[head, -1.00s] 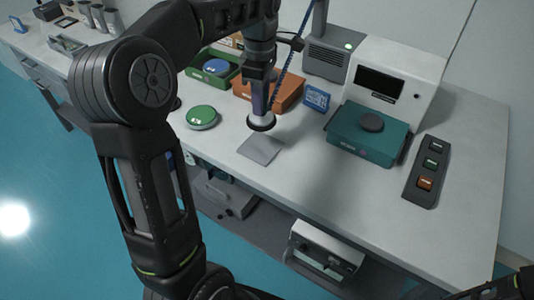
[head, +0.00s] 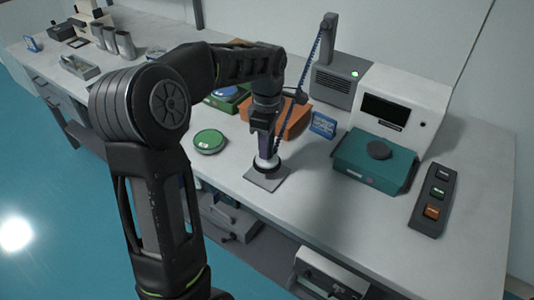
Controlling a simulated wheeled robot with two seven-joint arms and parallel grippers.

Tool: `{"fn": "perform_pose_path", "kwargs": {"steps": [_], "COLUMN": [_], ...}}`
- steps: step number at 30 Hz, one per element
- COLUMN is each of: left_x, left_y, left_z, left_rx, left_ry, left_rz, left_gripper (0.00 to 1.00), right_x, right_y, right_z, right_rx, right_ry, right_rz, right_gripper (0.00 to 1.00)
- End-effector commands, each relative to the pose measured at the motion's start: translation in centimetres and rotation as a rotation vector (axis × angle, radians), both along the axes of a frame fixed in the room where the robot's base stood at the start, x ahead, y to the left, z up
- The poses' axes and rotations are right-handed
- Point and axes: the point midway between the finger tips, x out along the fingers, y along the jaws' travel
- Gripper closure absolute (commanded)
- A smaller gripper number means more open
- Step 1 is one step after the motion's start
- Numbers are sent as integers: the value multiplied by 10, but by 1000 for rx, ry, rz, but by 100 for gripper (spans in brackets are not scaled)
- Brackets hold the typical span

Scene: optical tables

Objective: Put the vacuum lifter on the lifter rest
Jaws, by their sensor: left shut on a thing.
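The vacuum lifter (head: 267,161) has a dark purple handle, a pale collar and a wide black cup at its foot. My left gripper (head: 264,134) points down from above and is shut on its handle. The lifter is upright over the flat grey square plate (head: 272,184), which looks like the lifter rest, near the table's front edge. The cup hides the back part of the plate. I cannot tell whether the cup touches it. A blue coiled hose (head: 322,50) runs from the lifter up to a post. My right gripper is out of view.
Behind are an orange box (head: 294,122) and a small blue sign (head: 323,125). A teal box (head: 373,163) and a button panel (head: 433,200) stand to the right. The table between plate and teal box is clear.

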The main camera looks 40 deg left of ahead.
Motion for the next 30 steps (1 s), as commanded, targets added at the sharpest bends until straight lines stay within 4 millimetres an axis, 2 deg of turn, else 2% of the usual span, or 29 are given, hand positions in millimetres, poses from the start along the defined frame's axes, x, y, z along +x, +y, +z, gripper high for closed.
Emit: {"fn": "perform_pose_path", "kwargs": {"steps": [5, 14, 26, 27, 30], "left_x": [0, 0, 0, 0, 0], "left_y": [0, 0, 0, 0, 0], "left_z": [-1, -35, -41, -40, -40], "left_rx": [0, 0, 1, 0, 0], "left_ry": [-1, 0, -2, -1, -1], "left_rz": [-1, -1, -1, -1, -1], "left_gripper": [100, 100, 100, 65, 57], "right_x": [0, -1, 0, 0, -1], "right_y": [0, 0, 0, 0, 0], "right_z": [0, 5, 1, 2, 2], "right_rx": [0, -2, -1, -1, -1], "right_ry": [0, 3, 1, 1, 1], "right_rz": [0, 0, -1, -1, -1], "right_gripper": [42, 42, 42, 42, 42]}}
